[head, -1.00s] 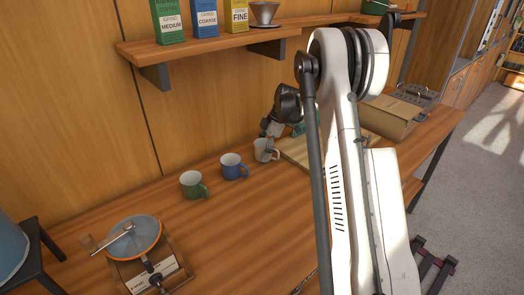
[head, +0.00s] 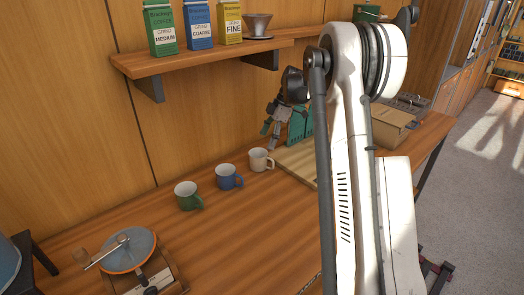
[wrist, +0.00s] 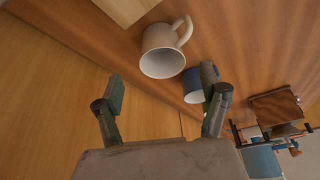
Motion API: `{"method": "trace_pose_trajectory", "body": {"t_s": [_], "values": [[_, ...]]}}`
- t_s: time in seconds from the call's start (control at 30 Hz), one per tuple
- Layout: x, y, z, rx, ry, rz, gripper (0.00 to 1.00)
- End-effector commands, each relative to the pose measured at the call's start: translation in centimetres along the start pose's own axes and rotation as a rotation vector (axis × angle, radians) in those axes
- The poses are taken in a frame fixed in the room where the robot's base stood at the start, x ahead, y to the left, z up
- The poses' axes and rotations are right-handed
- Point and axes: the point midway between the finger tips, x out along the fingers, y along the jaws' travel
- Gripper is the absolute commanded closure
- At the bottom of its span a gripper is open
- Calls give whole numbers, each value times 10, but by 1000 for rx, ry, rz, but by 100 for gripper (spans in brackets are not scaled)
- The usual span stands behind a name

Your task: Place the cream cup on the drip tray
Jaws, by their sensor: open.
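The cream cup (head: 259,160) stands upright on the wooden counter, at the right end of a row of cups. It also shows in the wrist view (wrist: 163,52), its mouth towards the camera and its handle at the upper right. My gripper (head: 269,134) is above and slightly to the right of the cup in the head view, apart from it. In the wrist view my gripper (wrist: 162,80) has its fingers spread with nothing between them. I cannot identify the drip tray for certain; a metal rack-like tray (head: 411,102) lies at the far right end of the counter.
A blue cup (head: 229,177) and a green cup (head: 187,195) stand left of the cream cup. A pale wooden board (head: 296,160) lies to its right, with teal packages (head: 299,124) behind. A cardboard box (head: 390,124) stands farther right. A shelf (head: 190,62) overhangs the counter.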

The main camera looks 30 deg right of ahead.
Motion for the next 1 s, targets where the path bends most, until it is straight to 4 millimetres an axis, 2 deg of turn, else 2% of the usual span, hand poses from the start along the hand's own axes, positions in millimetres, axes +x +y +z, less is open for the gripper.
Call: {"method": "trace_pose_trajectory", "body": {"t_s": [0.1,0.23,0.57,0.87,1.0], "values": [[-18,0,0,1,0,0,25],[-30,0,1,0,0,1,25],[-36,0,0,0,0,1,69],[-35,0,1,21,2,2,69],[-34,-1,3,164,19,11,69]]}}
